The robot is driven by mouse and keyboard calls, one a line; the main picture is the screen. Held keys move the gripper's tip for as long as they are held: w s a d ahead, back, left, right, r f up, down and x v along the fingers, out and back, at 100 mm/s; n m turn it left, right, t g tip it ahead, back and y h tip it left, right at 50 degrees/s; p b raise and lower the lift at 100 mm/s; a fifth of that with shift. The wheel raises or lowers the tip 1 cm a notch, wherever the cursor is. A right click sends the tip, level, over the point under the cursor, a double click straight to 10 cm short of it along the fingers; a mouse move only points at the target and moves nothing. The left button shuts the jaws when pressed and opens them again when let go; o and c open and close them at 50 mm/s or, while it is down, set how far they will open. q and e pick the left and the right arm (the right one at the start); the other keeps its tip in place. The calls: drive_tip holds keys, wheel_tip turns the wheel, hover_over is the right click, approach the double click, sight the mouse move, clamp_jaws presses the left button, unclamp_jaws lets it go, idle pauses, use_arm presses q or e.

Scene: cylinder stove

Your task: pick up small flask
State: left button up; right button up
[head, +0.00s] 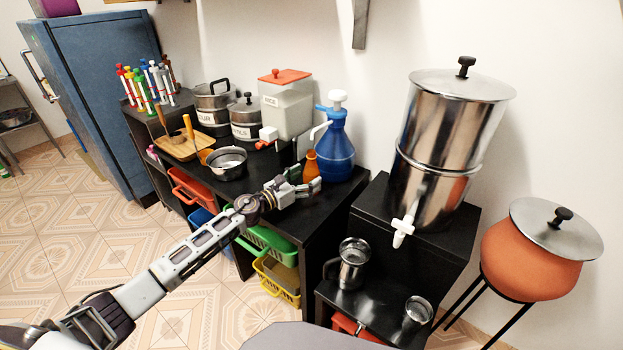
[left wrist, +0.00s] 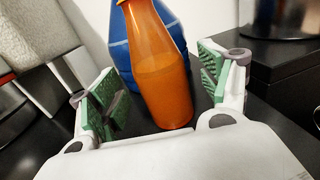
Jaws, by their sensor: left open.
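The small flask (head: 311,166) is orange with a narrow neck and stands upright on the black counter in front of the blue jug. My left gripper (head: 305,182) is open at the flask, and its fingers partly hide the flask's lower part in the head view. In the left wrist view the flask (left wrist: 160,75) stands between and a little beyond the two green-padded fingertips (left wrist: 158,88). My right gripper is not in view.
The blue jug (head: 335,150) with a white pump stands close behind the flask. A metal pan (head: 227,163) is on the counter. A steel water filter (head: 437,150) stands to the right.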

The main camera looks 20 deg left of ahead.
use_arm(q)
drive_tip(key=shift+x, duration=1.35)
drive_tip(key=shift+w, duration=0.1)
drive_tip(key=c, duration=1.4)
drive_tip(key=shift+r, duration=0.1)
drive_tip(key=shift+r, duration=0.15)
